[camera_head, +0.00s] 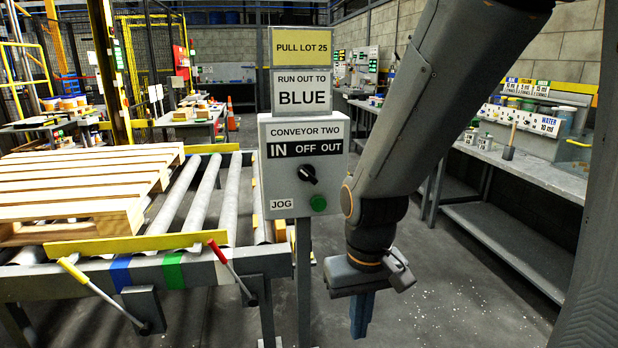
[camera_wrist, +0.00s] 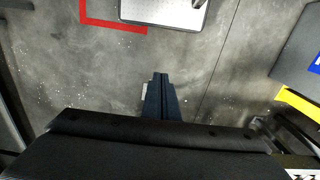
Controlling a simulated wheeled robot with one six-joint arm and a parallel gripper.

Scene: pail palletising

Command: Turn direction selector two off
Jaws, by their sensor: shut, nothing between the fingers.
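The conveyor two control box (camera_head: 304,165) stands on a post in the middle of the head view. Its black selector knob (camera_head: 307,174) sits below the IN, OFF and OUT labels. The knob's bar slants from upper left to lower right, its upper end towards IN. A green JOG button (camera_head: 318,203) is below it on the right. My gripper (camera_head: 361,318) hangs to the right of the post and below the box, fingers pointing down, apart from it. It is shut and empty. In the wrist view its blue fingers (camera_wrist: 162,90) are together above bare floor; the knob is not seen there.
A grey bench (camera_head: 530,170) with containers stands right. Signs reading PULL LOT 25 and RUN OUT TO BLUE (camera_head: 301,92) stand above the box.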

